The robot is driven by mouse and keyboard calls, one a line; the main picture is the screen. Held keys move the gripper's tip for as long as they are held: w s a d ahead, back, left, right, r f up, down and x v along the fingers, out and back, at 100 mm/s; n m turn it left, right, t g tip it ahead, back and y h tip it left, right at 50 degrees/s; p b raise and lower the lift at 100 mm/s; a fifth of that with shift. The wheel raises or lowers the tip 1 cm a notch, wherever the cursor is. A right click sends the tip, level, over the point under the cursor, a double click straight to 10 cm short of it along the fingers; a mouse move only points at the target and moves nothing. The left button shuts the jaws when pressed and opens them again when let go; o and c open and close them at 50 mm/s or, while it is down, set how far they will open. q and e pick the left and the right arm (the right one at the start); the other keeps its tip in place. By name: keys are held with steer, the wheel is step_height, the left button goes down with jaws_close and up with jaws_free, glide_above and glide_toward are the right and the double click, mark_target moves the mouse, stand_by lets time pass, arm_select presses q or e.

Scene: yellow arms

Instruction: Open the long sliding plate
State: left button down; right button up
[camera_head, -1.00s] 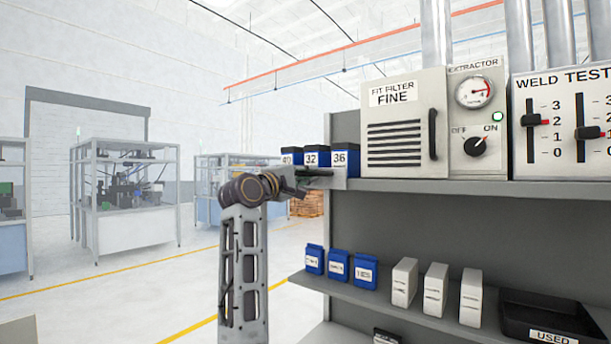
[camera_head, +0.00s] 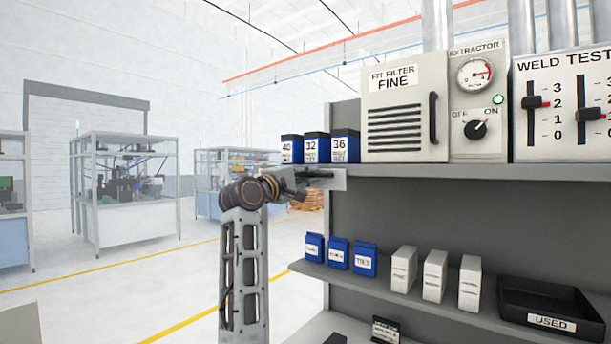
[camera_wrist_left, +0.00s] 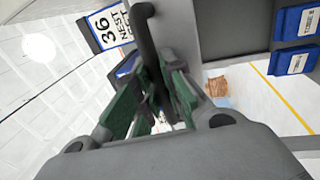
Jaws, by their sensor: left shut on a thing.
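A light grey plate (camera_head: 333,181) is at the left end of the upper shelf, just below the blue boxes; its full length is not visible. My left gripper (camera_head: 308,176) is beside it, with its fingers against its left part. In the left wrist view, my gripper's green-padded fingers (camera_wrist_left: 158,95) are shut around a dark upright bar (camera_wrist_left: 148,38), which looks like the plate's handle. The fingers hide the bar's lower part. My right gripper is in no view.
Blue boxes (camera_head: 318,148) stand above the plate. The upper shelf (camera_head: 440,171) carries a filter cabinet (camera_head: 400,135). Blue boxes, white boxes and a black tray (camera_head: 550,306) are on the lower shelf (camera_head: 385,290). Open floor lies to the left.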

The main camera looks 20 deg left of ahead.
arm_select(q)
steer(key=c, duration=1.5)
jaws_free()
steer(key=shift+r, duration=0.1)
steer(key=shift+v, duration=6.05)
